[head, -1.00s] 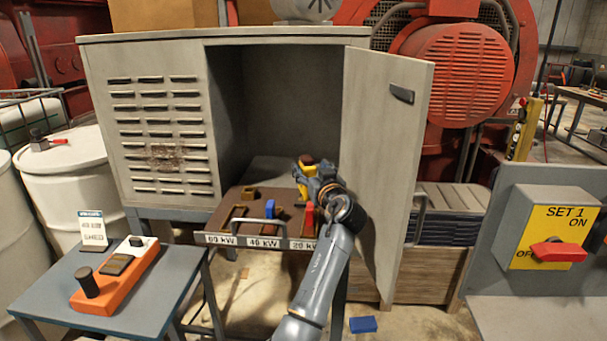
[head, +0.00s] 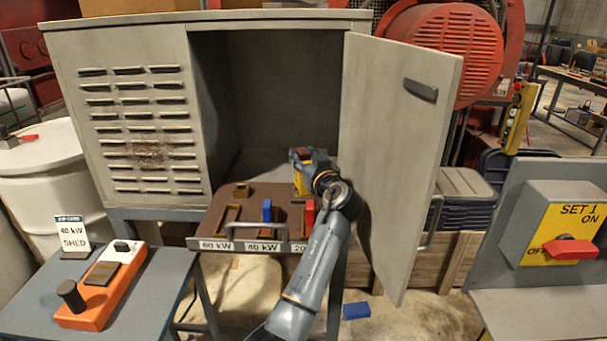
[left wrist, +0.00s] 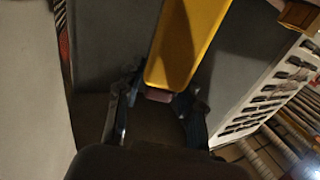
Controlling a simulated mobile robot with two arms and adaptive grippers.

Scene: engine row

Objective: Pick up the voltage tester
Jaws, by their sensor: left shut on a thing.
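A yellow block-like body with a dark red end, apparently the voltage tester (head: 299,184), is in my left gripper (head: 309,166) at the mouth of the open cabinet. In the left wrist view the yellow body (left wrist: 190,38) runs up from between the two dark fingers of the left gripper (left wrist: 160,97), with a dull red end low between them. The left gripper is shut on it and partly hides it in the head view. My right gripper does not show.
A pulled-out drawer (head: 222,246) with kW labels holds a blue block (head: 267,211) and a red block (head: 310,212). The cabinet door (head: 400,150) stands open just right of my arm. An orange device (head: 103,288) lies on the left table. A switch box (head: 555,225) stands right.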

